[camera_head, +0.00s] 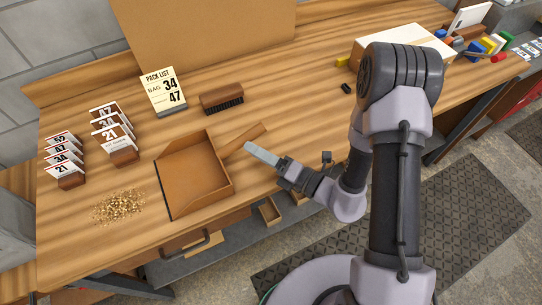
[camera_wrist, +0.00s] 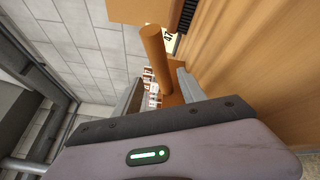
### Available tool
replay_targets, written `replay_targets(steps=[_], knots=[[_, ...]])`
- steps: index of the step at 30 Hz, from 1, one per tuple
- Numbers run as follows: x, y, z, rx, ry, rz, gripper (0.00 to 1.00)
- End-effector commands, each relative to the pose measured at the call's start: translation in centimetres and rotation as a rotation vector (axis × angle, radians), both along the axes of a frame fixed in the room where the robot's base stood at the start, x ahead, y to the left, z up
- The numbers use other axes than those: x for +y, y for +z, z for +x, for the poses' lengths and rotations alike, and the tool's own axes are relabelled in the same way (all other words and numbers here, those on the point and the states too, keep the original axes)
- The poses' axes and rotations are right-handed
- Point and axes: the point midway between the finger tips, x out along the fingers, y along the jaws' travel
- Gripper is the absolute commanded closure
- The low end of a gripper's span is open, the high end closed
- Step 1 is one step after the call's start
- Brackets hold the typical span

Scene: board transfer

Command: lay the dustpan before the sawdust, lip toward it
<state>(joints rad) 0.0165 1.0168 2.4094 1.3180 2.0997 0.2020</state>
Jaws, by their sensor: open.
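The brown dustpan (camera_head: 212,178) lies on the wooden bench with its open side and dark lip facing left. The sawdust (camera_head: 120,206) is a loose tan patch left of the lip, with a narrow strip of bare wood between. The dustpan's handle (camera_head: 243,137) points up and right from the back wall. My gripper (camera_head: 249,147) is at the handle from the right. In the wrist view the handle (camera_wrist: 155,52) stands between the fingers of my open gripper (camera_wrist: 158,78). I cannot tell whether either finger touches it.
A dark-bristled brush (camera_head: 222,98) lies behind the dustpan. A pack list sign (camera_head: 163,91) and numbered card holders (camera_head: 122,157) stand behind and left. A white-topped box (camera_head: 400,43) is at the back right. The bench's front edge and a drawer are close below the dustpan.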

Motion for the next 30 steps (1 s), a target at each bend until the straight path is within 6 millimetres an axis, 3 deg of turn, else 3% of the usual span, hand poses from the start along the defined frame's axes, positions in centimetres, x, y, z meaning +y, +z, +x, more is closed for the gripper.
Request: replay_targets(steps=[3,9,14,17,20,21,23,24,27,30], knots=[[-2.4,0.1,-1.1,0.004,-0.007,0.002,0.52],[-4.7,0.1,-2.4,0.001,-0.002,0.0,0.52],[-4.9,0.1,-2.7,-0.005,0.005,0.0,0.52],[-3.9,2.6,-3.5,-0.109,0.098,-0.037,0.52],[-2.1,7.8,-6.8,-0.379,0.345,-0.153,0.52],[-1.6,9.6,-8.9,-0.519,0.472,-0.227,0.52],[-1.7,11.4,-12.1,-0.741,0.662,-0.359,0.52],[-2.2,12.1,-14.0,-0.892,0.788,-0.46,0.52],[-5.4,12.8,-17.2,-1.277,1.091,-0.772,0.52],[-10.0,13.9,-17.3,-1.616,1.344,-1.137,0.52]])
